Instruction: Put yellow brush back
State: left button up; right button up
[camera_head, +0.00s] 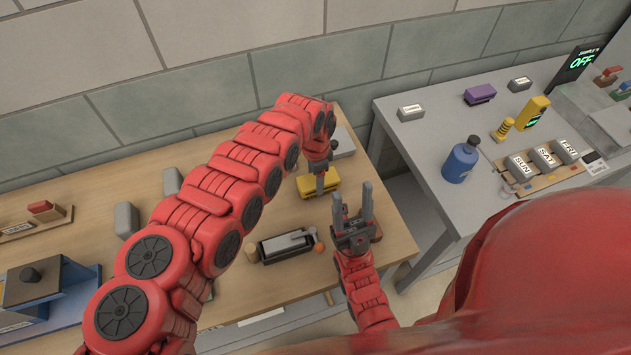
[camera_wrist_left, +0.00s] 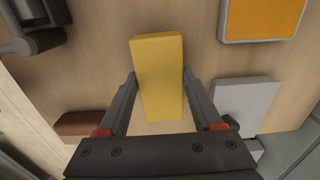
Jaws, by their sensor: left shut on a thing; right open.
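The yellow brush shows as a yellow block (camera_head: 326,188) near the right end of the wooden table. It also shows in the left wrist view (camera_wrist_left: 159,72), lying lengthwise between the two fingers. My left gripper (camera_head: 319,184) reaches down from above and is shut on it; the fingers also flank it in the left wrist view (camera_wrist_left: 158,100). I cannot tell whether the block touches the table. Bristles are not visible. My right gripper (camera_head: 352,193) is open and empty, its fingers pointing up the picture, just right of and below the yellow block.
A grey block (camera_head: 343,141) lies behind the yellow one. A grey-and-black tool (camera_head: 287,245) lies in front. An orange pad in a grey frame (camera_wrist_left: 262,17) shows in the wrist view. A grey table (camera_head: 425,165) with a blue bottle (camera_head: 460,162) stands right, across a gap.

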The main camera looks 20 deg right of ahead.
pick_arm(q)
jog(key=shift+f, duration=0.2)
jog(key=o, duration=1.4)
jog(key=shift+r, duration=0.1)
jog(key=shift+c, duration=0.2)
notch_tip(320, 180, up, 12)
jog(key=p, duration=0.7)
jog(key=shift+r, duration=0.2)
jog(key=shift+w+d+f, duration=0.1)
